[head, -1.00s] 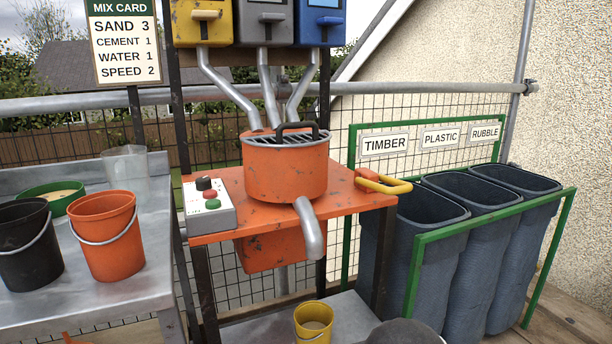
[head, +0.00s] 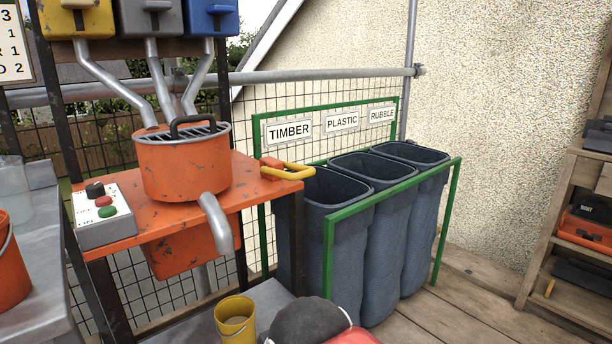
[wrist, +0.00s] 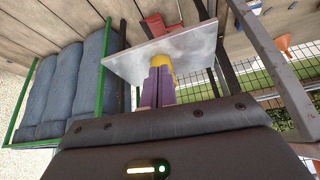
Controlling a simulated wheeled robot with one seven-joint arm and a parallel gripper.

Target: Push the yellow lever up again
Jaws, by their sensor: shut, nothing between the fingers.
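The yellow lever (head: 288,172) is a looped handle on an orange bracket at the right edge of the orange mixer table (head: 240,181). It sticks out to the right, roughly level, close to the timber bin. The orange mixer drum (head: 184,165) stands on that table. My gripper (wrist: 158,86) shows in the wrist view with its purple fingers together and nothing between them. It is apart from the lever, which I do not see in the wrist view. The head view does not show the fingers.
A yellow bucket (head: 235,322) stands on the low metal shelf (wrist: 180,50), beyond my fingers in the wrist view. Blue-grey bins (head: 330,225) in a green frame (head: 385,205) stand right of the table. A control box (head: 103,215) sits left of the drum. Shelving (head: 560,240) stands far right.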

